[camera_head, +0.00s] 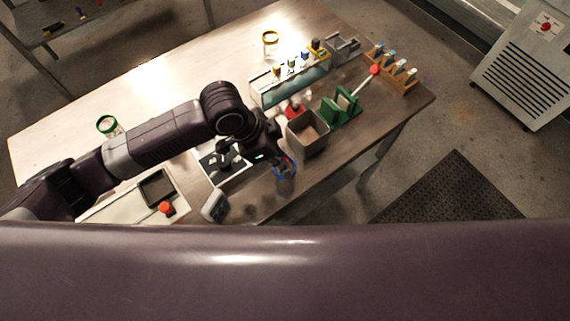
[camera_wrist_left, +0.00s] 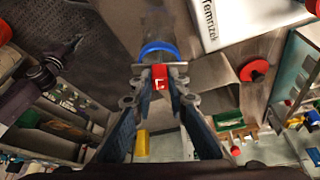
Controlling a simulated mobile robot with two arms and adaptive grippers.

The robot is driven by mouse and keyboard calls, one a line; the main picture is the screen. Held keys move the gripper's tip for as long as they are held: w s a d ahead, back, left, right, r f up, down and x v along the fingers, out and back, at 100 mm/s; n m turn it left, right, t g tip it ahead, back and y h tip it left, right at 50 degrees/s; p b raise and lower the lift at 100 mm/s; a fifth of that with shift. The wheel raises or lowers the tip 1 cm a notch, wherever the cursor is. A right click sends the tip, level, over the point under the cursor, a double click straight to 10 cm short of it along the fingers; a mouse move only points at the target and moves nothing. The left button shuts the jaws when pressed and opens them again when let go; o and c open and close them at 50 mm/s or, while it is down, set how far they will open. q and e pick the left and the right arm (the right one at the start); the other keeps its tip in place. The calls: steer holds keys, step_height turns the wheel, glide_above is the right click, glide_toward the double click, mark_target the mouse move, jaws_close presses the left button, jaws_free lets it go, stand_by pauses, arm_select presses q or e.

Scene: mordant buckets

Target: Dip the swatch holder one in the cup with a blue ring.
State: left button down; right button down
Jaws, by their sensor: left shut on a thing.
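My left gripper (camera_head: 283,158) is over the table's near edge, beside the grey bin. In the left wrist view, its fingertips (camera_wrist_left: 160,80) are shut on a small red block with a white mark (camera_wrist_left: 159,72), which looks like the top of a swatch holder. The clear cup with the blue ring (camera_head: 284,174) is directly at the fingertips, and its blue ring (camera_wrist_left: 158,48) shows just beyond the red block. I cannot tell whether the holder's lower part is inside the cup. A dark part resembling my right gripper (camera_wrist_left: 76,44) shows at the left; its fingers are unclear.
A grey bin (camera_head: 308,143) stands close right of the gripper, with a green stand (camera_head: 341,108) beyond. A wooden rack (camera_head: 405,84) and a long rack (camera_head: 283,96) hold several items. Yellow-ringed (camera_head: 270,38) and green-ringed (camera_head: 107,124) cups stand apart.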

arm_select(q)
steer(key=shift+r, duration=3.5)
steer(key=shift+r, duration=0.1)
steer(key=shift+r, duration=1.4)
